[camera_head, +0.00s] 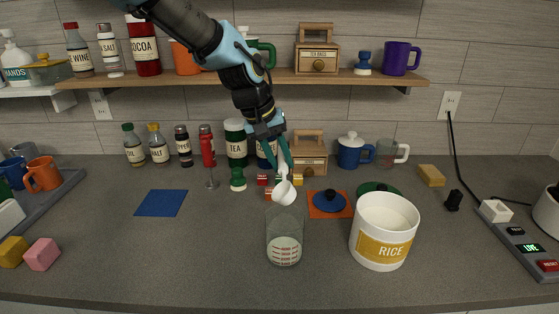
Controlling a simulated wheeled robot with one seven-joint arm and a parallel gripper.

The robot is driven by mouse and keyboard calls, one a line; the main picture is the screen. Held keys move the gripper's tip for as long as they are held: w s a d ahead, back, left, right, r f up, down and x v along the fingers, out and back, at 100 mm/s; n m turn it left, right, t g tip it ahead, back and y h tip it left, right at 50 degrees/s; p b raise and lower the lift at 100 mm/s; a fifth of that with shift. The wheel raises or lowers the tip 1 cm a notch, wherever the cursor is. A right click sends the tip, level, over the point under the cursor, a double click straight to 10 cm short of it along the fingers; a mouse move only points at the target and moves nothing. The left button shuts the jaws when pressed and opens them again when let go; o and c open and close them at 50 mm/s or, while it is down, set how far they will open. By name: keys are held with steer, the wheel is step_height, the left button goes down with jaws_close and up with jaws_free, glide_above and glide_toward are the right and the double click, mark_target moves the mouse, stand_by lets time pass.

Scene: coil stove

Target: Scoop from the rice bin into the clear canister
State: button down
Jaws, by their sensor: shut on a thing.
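The rice bin (384,232) is a white tub with a yellow RICE label, standing open on the counter right of centre. The clear canister (285,236) stands to its left, with red measuring marks and pale contents low inside. My gripper (284,170) is above and behind the canister, its teal fingers shut on a small white scoop (284,192). The scoop is tilted just above the canister's rim. Whether rice is in the scoop cannot be told.
An orange mat (330,204) with a dark lid lies behind the canister, and a green lid (378,189) lies behind the bin. A blue mat (161,203) is at left. A power strip (520,238) is at right.

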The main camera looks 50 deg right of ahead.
steer(key=t, duration=0.1)
steer(key=t+y, duration=0.1)
steer(key=y, duration=0.1)
steer(key=shift+s+d+r+t, duration=0.1)
steer(key=shift+s+d+t, duration=0.15)
steer(key=shift+s+t, duration=0.15)
steer(key=t+y, duration=0.2)
steer(key=t, duration=0.1)
steer(key=shift+s+d, duration=0.2)
steer(key=shift+t+y, duration=0.3)
steer(key=shift+y, duration=0.1)
steer(key=shift+w+a+r, duration=0.15)
steer(key=shift+w+r, duration=0.05)
steer(key=shift+r, duration=0.55)
steer(key=shift+s+r, duration=0.1)
steer(key=shift+r, duration=0.15)
